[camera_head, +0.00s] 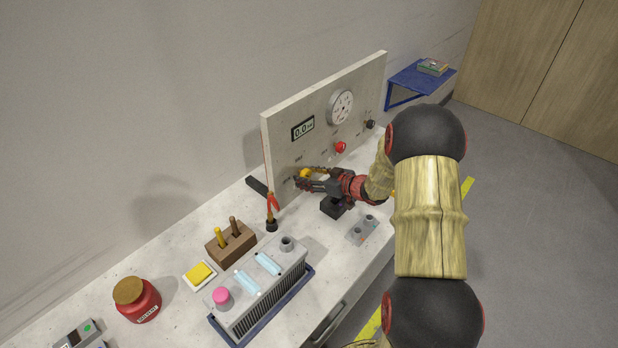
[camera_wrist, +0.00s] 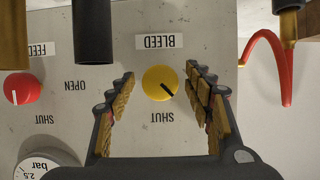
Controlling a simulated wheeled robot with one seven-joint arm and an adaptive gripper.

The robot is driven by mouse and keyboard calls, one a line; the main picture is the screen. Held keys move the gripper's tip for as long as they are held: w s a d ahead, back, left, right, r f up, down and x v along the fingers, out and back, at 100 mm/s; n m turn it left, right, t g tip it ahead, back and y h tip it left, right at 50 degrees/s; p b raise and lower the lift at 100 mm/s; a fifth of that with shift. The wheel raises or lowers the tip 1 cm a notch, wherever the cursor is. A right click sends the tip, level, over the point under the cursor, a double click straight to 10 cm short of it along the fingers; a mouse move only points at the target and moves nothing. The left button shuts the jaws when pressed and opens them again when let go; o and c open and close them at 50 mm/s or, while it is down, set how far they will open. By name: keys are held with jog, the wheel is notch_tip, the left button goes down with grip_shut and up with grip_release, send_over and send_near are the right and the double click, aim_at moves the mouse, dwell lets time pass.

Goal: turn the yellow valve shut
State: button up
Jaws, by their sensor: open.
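The yellow valve (camera_wrist: 160,83) is a round knob on the upright panel, under the upside-down label BLEED in the wrist view. Its black pointer line slants toward the lower right, between straight down at the word SHUT and the right side. My gripper (camera_wrist: 162,95) is open, with one finger on each side of the knob and visible gaps between fingers and knob. In the head view the yellow valve (camera_head: 305,173) is partly hidden by my gripper (camera_head: 303,182) at the panel's lower left.
A red FEED knob (camera_wrist: 17,88) is left of the valve in the wrist view. The panel (camera_head: 282,130) also has a gauge (camera_head: 341,106) and a display (camera_head: 303,129). A stand with a red hook (camera_head: 272,212) and a wooden block (camera_head: 231,244) are nearby on the bench.

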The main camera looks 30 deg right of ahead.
jog(key=c, duration=0.3)
jog(key=c, duration=0.7)
jog(key=shift+c, duration=0.8)
jog(key=shift+r+p, duration=0.15)
jog(key=shift+p, duration=0.65)
jog(key=shift+r+m+y+p, duration=0.1)
jog(key=shift+m+y+p, duration=0.35)
jog(key=shift+p, duration=0.75)
jog(key=m+p, duration=0.1)
jog(key=p, duration=0.3)
jog(key=shift+m+g+y, duration=0.25)
jog(key=shift+g+y, duration=0.05)
jog(key=shift+y, duration=0.05)
jog(key=m+y+p, duration=0.1)
jog(key=p, duration=0.2)
jog(key=shift+d+m, duration=0.1)
jog(key=shift+m, duration=0.2)
jog(key=shift+w+f+m+y+p, duration=0.1)
jog(key=shift+f+m+y+p, duration=0.15)
jog(key=shift+m+y+p, duration=0.6)
